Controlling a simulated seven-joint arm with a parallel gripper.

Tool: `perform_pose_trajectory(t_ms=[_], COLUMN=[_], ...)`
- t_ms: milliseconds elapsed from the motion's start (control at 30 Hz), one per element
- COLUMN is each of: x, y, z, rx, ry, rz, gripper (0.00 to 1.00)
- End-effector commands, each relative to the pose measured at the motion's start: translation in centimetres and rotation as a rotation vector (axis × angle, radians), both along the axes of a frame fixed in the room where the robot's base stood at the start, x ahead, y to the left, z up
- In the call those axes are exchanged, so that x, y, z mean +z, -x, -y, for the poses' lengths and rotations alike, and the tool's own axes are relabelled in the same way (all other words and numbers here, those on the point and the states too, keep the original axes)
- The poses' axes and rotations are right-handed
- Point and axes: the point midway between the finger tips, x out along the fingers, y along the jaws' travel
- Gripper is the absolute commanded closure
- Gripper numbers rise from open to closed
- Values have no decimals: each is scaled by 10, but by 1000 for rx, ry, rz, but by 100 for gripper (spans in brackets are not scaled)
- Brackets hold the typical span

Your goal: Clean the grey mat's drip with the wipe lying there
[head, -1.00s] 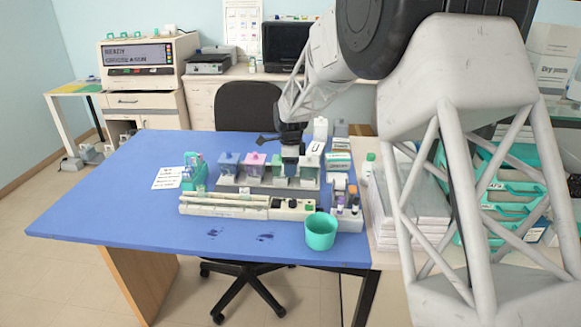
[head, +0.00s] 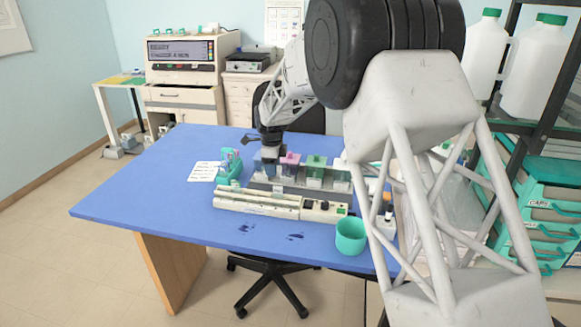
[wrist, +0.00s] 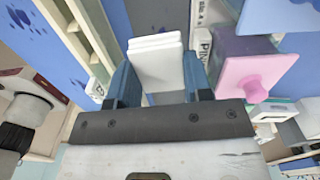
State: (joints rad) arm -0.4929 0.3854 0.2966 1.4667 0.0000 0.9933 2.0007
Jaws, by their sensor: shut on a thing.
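My gripper (wrist: 157,85) is shut on a white, layered folded wipe (wrist: 157,62), which sits between the blue fingers in the wrist view. In the head view my gripper (head: 268,152) is over the left end of the row of staining jars, left of the pink jar (head: 290,166); the wipe cannot be made out there. A grey strip (head: 262,188) runs under the jars; I cannot tell whether it is the grey mat. Dark blue drips (head: 295,237) lie on the blue tabletop in front of the rack, and dark spots (wrist: 22,18) show in the wrist view.
A pale rack with rods (head: 255,203) lies before the jars. A teal cup (head: 350,237) stands near the front edge. A teal holder (head: 229,168) and white card (head: 204,172) are left. The left part of the blue table (head: 130,205) is clear.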

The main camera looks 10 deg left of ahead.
Motion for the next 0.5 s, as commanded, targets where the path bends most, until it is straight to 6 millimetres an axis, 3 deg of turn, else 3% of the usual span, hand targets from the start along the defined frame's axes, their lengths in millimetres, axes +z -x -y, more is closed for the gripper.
perform_pose_trajectory(t_ms=[133, 500], x=[-1, -1], y=[1, 1], z=[-10, -11], rx=[-1, -1], ry=[0, 0], rz=[1, 0], gripper=[73, 73])
